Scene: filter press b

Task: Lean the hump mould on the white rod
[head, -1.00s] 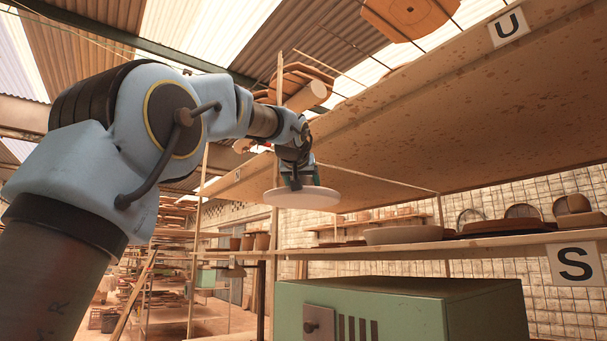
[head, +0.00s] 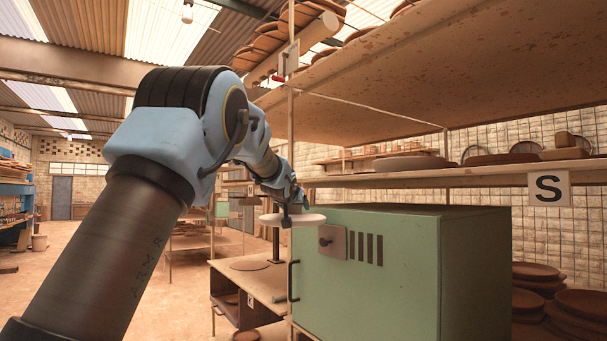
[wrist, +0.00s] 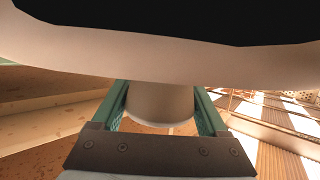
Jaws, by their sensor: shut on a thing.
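My gripper (head: 288,212) is shut on the hump mould (head: 306,220), a pale, thin round disc seen nearly edge-on in the head view. It is held in the air in front of the green cabinet's upper left corner. In the wrist view, the green fingers close on the mould's short round stem (wrist: 160,103), and its pale broad rim (wrist: 150,58) crosses the top of the picture.
The green cabinet (head: 370,270) stands close to my gripper. Above it runs the shelf marked S (head: 450,178), bearing a round slab (head: 413,163) and dishes. The upper shelf (head: 440,90) overhangs it. A thin post (head: 291,130) rises beside the gripper.

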